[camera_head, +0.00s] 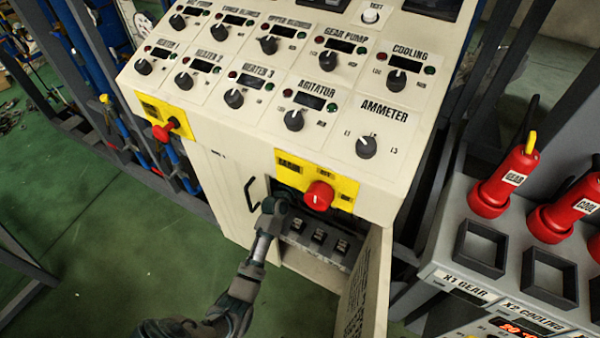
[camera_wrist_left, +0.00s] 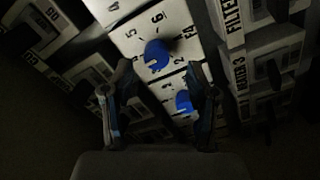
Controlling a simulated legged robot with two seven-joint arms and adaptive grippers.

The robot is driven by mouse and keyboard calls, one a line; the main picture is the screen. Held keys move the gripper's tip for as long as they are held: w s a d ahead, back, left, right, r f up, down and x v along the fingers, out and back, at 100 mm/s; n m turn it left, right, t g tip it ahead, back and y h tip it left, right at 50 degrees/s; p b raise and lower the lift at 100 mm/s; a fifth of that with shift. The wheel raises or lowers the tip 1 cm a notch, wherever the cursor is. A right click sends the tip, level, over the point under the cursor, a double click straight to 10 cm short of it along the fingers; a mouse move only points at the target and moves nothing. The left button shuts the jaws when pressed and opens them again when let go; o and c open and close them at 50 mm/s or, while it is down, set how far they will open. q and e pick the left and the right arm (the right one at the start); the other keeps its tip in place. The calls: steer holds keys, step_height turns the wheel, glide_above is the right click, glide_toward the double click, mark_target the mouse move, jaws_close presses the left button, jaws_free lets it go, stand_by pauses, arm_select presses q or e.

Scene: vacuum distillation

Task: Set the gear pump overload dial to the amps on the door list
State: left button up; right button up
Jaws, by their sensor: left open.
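My left gripper (camera_head: 277,206) reaches into the open compartment under the console's front edge; its fingertips are hard to make out there. In the left wrist view the gripper (camera_wrist_left: 158,70) is open, with one finger on each side of a white overload unit. A blue dial (camera_wrist_left: 157,55) with numbers such as 5 and 6 around it lies between and slightly beyond the fingertips, with no visible grip on it. A second blue dial (camera_wrist_left: 184,101) sits lower, near the right finger. No gear pump label is legible there. The open door (camera_head: 362,290) carries a printed list, too small to read. My right gripper is not in view.
The sloped console (camera_head: 215,105) is above the compartment. A red knob (camera_head: 318,195) on a yellow plate is close to my left gripper. Red plugs (camera_head: 508,180) stand on the right.

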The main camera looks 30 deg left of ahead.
arm_select(q)
steer(key=s, duration=0.7)
steer(key=shift+s+d, duration=0.2)
steer(key=shift+s, duration=0.15)
steer(key=shift+f, duration=0.1)
